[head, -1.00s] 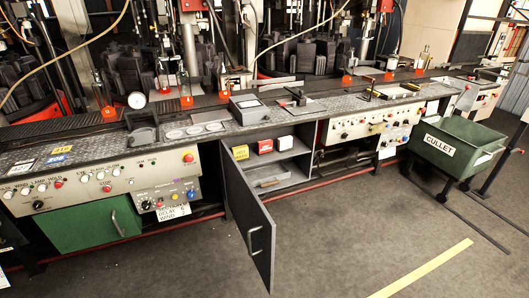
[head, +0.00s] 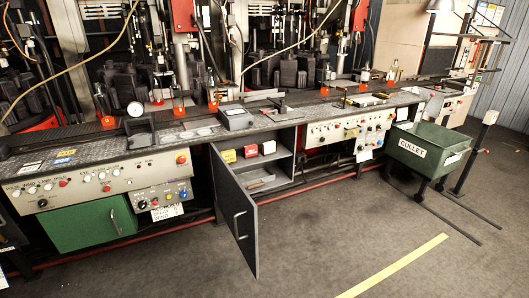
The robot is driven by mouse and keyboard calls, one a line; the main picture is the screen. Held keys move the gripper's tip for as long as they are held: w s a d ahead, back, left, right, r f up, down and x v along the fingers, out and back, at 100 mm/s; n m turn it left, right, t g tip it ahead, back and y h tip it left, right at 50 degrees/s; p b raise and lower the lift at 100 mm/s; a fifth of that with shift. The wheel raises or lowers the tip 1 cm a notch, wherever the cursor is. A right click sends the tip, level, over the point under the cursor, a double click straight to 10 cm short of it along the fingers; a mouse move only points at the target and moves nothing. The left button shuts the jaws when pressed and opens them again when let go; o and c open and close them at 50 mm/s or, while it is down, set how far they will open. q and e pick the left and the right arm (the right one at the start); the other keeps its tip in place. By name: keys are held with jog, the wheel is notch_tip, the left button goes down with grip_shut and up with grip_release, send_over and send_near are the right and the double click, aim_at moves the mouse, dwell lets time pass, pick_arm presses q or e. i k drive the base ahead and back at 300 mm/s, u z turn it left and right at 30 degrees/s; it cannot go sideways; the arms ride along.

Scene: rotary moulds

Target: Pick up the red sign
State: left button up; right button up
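A small red block-like sign (head: 250,151) stands on the upper shelf of the open cabinet under the long workbench. A yellow sign (head: 229,156) is to its left and a whitish and red one (head: 268,148) is to its right. The writing on them is too small to read. Neither of my grippers is in view.
The cabinet door (head: 236,212) hangs open toward me, left of the shelves. A metal tray (head: 260,182) lies on the lower shelf. A green cullet bin (head: 430,150) stands at the right. The grey floor in front, with a yellow stripe (head: 398,266), is clear.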

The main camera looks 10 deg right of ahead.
aim_at(250, 151)
jog(key=z, duration=0.75)
jog(key=i, duration=0.7)
jog(key=z, duration=0.95)
jog(key=i, duration=1.65)
jog(key=u, duration=0.65)
